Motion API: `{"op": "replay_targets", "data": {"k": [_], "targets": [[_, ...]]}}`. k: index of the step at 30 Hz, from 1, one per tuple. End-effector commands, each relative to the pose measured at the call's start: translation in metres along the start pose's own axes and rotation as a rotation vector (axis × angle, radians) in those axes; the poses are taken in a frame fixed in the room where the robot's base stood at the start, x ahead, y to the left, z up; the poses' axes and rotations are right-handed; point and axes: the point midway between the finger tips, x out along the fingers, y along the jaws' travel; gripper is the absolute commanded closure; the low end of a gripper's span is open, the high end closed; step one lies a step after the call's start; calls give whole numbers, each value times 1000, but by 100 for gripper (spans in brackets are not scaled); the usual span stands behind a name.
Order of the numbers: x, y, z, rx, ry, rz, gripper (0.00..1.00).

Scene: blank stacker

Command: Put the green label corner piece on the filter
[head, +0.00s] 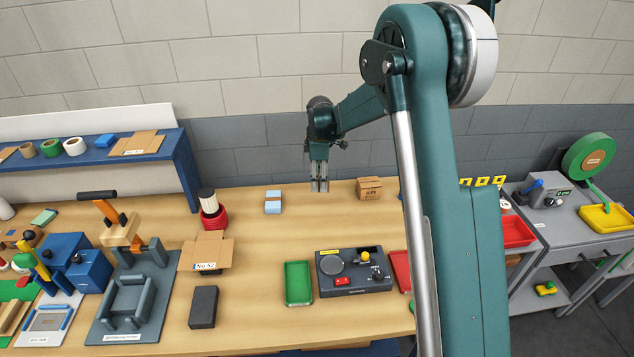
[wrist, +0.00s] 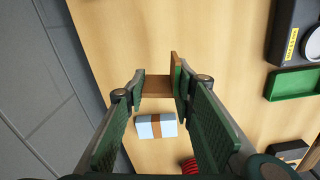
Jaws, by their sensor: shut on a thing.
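My gripper (head: 319,186) hangs above the back middle of the bench, pointing down. In the wrist view its fingers (wrist: 160,85) are shut on a brown angled piece (wrist: 157,87), with a raised brown side (wrist: 175,62) at the right finger. Some green shows beside it, but I cannot tell label from finger pad. In the head view the piece is too small to make out. A pale pleated cylinder, likely the filter (head: 207,195), stands upright in a red base (head: 215,218), left of my gripper and apart from it. A red ribbed edge (wrist: 190,166) shows in the wrist view.
A light blue box with a brown band (head: 273,202) stands between gripper and red base. A cardboard box (head: 369,189) is to the right. A green tray (head: 298,283) and black device (head: 352,272) are in front. An open carton (head: 206,252) is front left. Mid-bench is clear.

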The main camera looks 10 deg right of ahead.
Motion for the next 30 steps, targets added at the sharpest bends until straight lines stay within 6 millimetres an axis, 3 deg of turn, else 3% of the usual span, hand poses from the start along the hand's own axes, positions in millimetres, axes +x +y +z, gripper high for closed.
{"op": "replay_targets", "data": {"k": [8,14,20,30], "targets": [[0,0,-1,-1,0,0,79],[-7,-1,-18,-9,0,0,79],[-25,-5,-59,-27,0,0,79],[-72,-26,-168,-72,0,1,79]]}}
